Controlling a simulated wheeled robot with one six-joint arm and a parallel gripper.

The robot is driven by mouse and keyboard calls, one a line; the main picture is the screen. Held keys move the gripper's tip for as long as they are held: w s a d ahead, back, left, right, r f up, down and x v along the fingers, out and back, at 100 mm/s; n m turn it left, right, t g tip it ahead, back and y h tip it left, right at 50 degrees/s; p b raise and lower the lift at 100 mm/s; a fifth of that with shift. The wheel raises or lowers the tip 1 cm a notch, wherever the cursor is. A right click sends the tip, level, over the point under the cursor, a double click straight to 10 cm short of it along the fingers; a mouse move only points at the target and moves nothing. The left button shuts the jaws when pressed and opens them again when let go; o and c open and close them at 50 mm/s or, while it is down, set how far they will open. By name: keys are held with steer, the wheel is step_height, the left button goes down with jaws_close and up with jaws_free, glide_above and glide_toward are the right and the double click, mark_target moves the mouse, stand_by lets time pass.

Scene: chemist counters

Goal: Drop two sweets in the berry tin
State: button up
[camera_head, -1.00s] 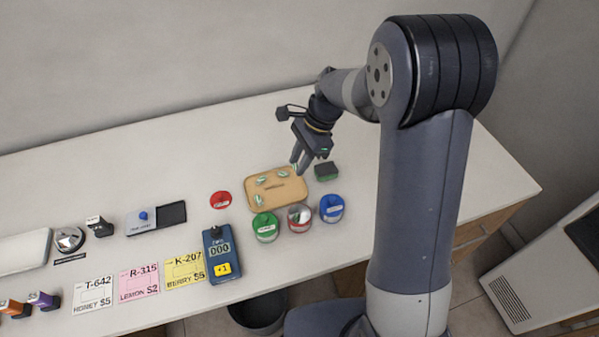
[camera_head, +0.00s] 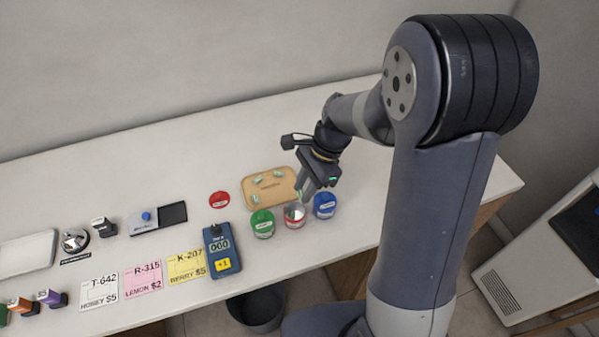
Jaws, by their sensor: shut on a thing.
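The wooden tray (camera_head: 268,201) lies on the counter with a few small pale green sweets (camera_head: 257,182) on it. Three tins stand in front of it: a green one (camera_head: 262,224), an open red one (camera_head: 294,215) and a blue one (camera_head: 325,206). A red lid (camera_head: 219,199) lies to the left of the tray; tin labels are too small to read. My gripper (camera_head: 305,198) is shut on a sweet, at the tray's right end, just above and behind the red tin. The sweet is not clearly visible between the fingers.
A blue counter device (camera_head: 221,252) reads 000 and has a yellow +1 button. The pink lemon card (camera_head: 143,278) and yellow berry card (camera_head: 186,266) lie to its left. A small scale-like device (camera_head: 158,217) stands farther left. The counter behind the tray is clear.

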steer(key=shift+f+b, duration=2.65)
steer(key=shift+f, duration=0.4)
steer(key=o, duration=1)
steer(key=shift+r, duration=0.1)
steer(key=v, duration=1)
steer(key=shift+d+r, duration=0.2)
steer(key=shift+r, duration=0.1)
